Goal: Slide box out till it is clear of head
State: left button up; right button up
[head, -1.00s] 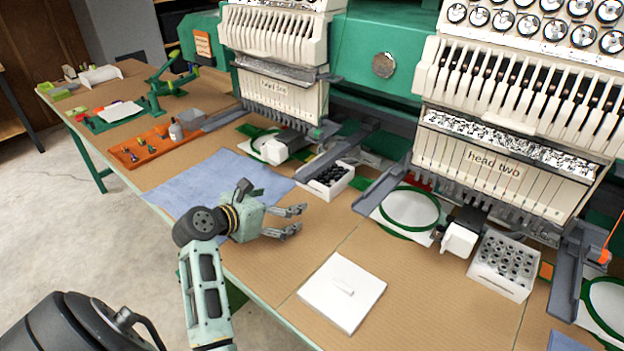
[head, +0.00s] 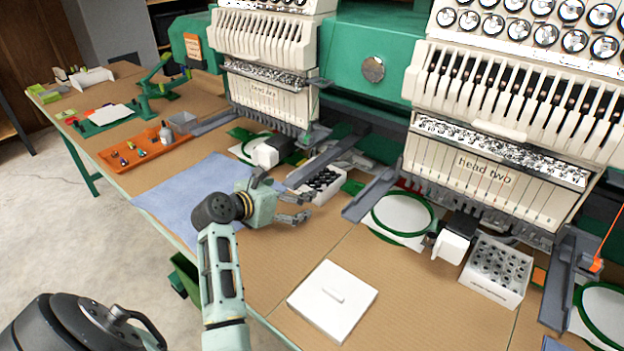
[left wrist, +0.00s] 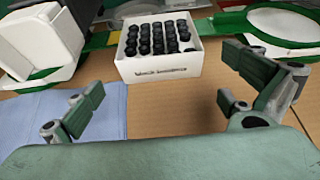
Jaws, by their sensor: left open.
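A white box (left wrist: 159,68) with several dark bobbins in rows stands on the table, ahead of my left gripper; its front carries small lettering. In the head view the box (head: 322,194) sits under the first machine head (head: 268,100), beside a grey arm. My left gripper (head: 300,207) is open and empty, just in front of the box and to its near side. In the left wrist view the open fingers (left wrist: 165,104) stand either side of the box's width, with a gap of table between them and the box. My right gripper is not in view.
A white box of metallic bobbins (head: 497,268) stands under head two. A white lid (head: 333,302) lies on the front table. A blue cloth (head: 190,195) lies left of my gripper. Green hoops (head: 403,212) and grey arms (head: 372,197) flank the box. Bare table lies in front.

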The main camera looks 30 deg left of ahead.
aim_at(316, 178)
pick_arm(q)
jog(key=w, duration=0.7)
jog(key=shift+w+d, duration=0.1)
jog(key=shift+d, duration=0.15)
jog(key=x, duration=0.3)
jog(key=shift+w+f, duration=0.15)
jog(key=shift+w, duration=0.05)
jog(key=shift+w+f, duration=0.2)
jog(key=shift+w, duration=0.35)
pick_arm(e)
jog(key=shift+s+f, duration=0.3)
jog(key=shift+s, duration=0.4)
pick_arm(q)
jog(key=shift+c, duration=0.9)
jog(key=shift+d, duration=0.1)
jog(key=c, duration=1)
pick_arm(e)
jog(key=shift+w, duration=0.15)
pick_arm(q)
jog(key=shift+s, duration=0.1)
jog(key=shift+c, duration=0.2)
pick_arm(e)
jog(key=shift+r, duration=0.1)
